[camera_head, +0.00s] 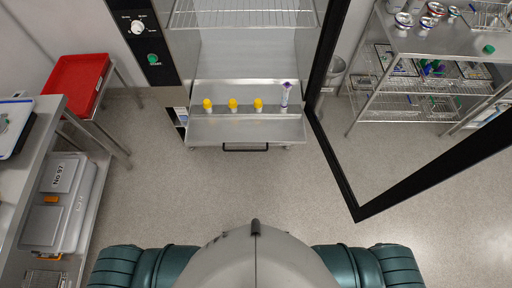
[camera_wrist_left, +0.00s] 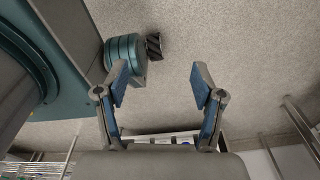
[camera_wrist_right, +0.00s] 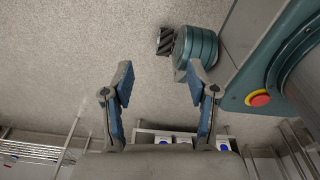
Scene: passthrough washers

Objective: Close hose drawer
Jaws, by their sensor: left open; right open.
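The washer's lower steel front (camera_head: 246,128) is in the middle of the head view, with a dark bar handle (camera_head: 245,148) along its near edge. Yellow-capped pieces (camera_head: 233,105) and a purple-topped piece (camera_head: 285,94) stand in a row on the ledge behind it. A narrow compartment (camera_head: 181,117) with labelled items shows at the washer's left side. I cannot tell for sure which part is the hose drawer. My left gripper (camera_wrist_left: 158,68) and right gripper (camera_wrist_right: 160,68) are open and empty over the floor, away from the washer. Neither shows in the head view.
The glass door (camera_head: 345,165) swings open at the right of the washer, its dark frame reaching toward me. A cart with a red tray (camera_head: 76,83) and a bench with grey cases (camera_head: 62,205) stand left. The floor (camera_head: 230,190) before the washer is clear.

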